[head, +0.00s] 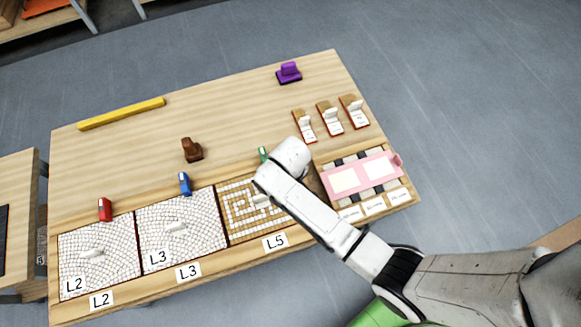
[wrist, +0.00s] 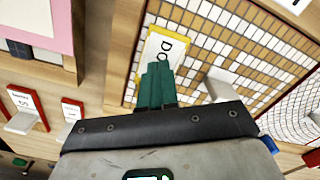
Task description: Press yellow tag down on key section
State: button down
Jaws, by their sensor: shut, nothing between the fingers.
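The yellow tag (wrist: 168,42), a white card with a yellow border and black letters, lies on a corner area of the key section (wrist: 255,47), a gold and white mosaic panel. In the head view, this panel (head: 236,231) has a spiral key pattern and an L5 label below it. My gripper (wrist: 156,68) has its dark green fingers shut and empty. The fingertips overlap the lower part of the tag in the wrist view; I cannot tell whether they touch it. In the head view, my arm hides the tag and the fingers.
White panels L3 (head: 200,231) and L2 (head: 118,243) lie to the left. A pink plate (head: 362,173) lies right of my wrist, with several red-edged card pieces (head: 331,119) behind it. A brown block (head: 192,149), purple block (head: 288,72) and yellow bar (head: 122,113) stand farther back.

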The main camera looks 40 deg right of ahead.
jog(key=shift+f+b, duration=0.55)
jog(key=shift+f, duration=0.3)
dwell(0.6)
jog(key=shift+r, duration=0.15)
notch_tip(320, 180, up, 8)
jog(key=p, duration=0.8)
dwell(0.4)
dwell(0.5)
jog(key=s+d+r+m, duration=0.1)
jog(key=s+d+r, duration=0.1)
jog(key=s+r, duration=0.3)
jog(key=s+d+r+m, duration=0.1)
jog(key=s+d+r, duration=0.2)
jog(key=s+r, duration=0.2)
jog(key=s+d+r+t, duration=0.1)
jog(key=s+d+r, duration=0.2)
jog(key=s+r, duration=0.3)
jog(key=shift+s+m, duration=0.3)
jog(key=shift+m, duration=0.1)
jog(key=shift+a, duration=0.1)
dwell(0.5)
